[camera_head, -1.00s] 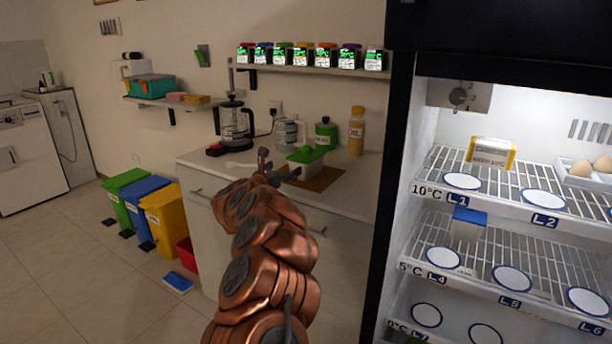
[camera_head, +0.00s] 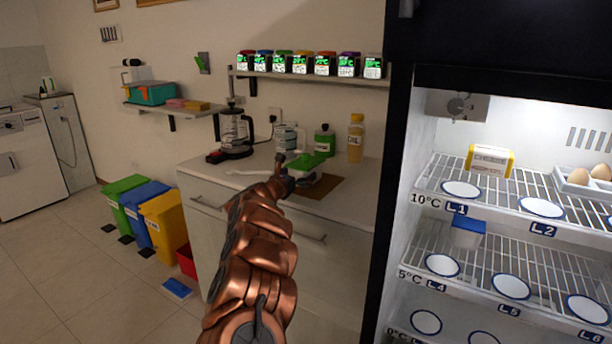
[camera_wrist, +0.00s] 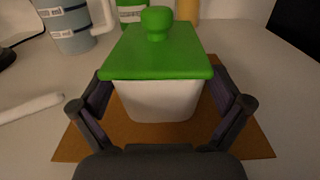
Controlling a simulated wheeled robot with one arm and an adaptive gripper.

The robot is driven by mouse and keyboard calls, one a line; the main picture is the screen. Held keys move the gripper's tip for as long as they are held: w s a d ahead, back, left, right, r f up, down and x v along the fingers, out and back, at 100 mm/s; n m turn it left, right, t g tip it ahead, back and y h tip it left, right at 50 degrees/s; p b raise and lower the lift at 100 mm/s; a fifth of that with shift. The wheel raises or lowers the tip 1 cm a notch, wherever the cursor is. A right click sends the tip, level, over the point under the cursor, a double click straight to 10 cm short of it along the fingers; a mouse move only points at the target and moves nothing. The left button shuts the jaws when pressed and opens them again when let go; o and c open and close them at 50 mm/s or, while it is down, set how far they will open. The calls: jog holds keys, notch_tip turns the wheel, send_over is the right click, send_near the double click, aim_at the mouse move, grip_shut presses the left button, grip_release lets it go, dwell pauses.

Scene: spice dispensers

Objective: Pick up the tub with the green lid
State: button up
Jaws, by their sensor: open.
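The tub with the green lid (camera_wrist: 158,95) stands upright on a brown mat (camera_wrist: 255,148) on the counter. It has a white body and a green lid with a round knob. In the wrist view my gripper (camera_wrist: 162,105) is open, with one finger on each side of the tub. The fingertips sit just below the lid's level. I cannot tell whether either finger touches the tub.
A green container (camera_head: 324,142), a bottle of yellow oil (camera_head: 356,138) and a mug (camera_wrist: 72,22) stand behind the tub. A coffee maker (camera_head: 236,135) stands to the left. A white stick-like item (camera_wrist: 30,108) lies left of the mat. An open fridge (camera_head: 400,190) is at the right.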

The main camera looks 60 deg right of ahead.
jog(key=shift+d, duration=1.25)
jog(key=c, duration=1.3)
jog(key=shift+o, duration=0.2)
jog(key=shift+r, duration=0.1)
